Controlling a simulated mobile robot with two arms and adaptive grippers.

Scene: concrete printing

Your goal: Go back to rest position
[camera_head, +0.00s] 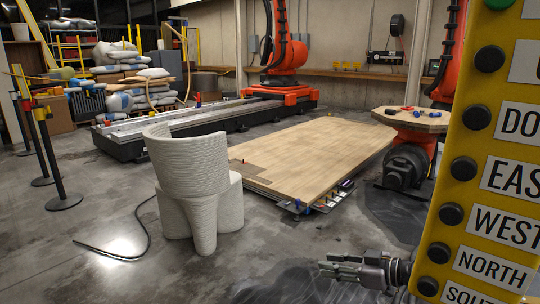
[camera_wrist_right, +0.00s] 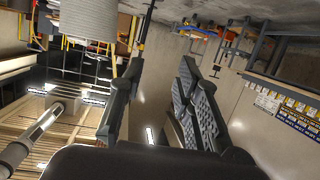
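My right gripper (camera_head: 328,267) shows low in the head view, to the left of the yellow button panel's lower end. It points left above the dark floor patch. In the right wrist view its fingers (camera_wrist_right: 160,90) stand apart with nothing between them. My left gripper is in neither view.
A yellow button panel (camera_head: 449,200), labelled with words such as WEST and NORTH, fills the right edge. A layered pale concrete chair (camera_head: 190,165) stands left of centre, beside a low wooden platform (camera_head: 310,152). Orange robot arms (camera_head: 285,50) stand behind. Open floor (camera_head: 110,225) lies front left.

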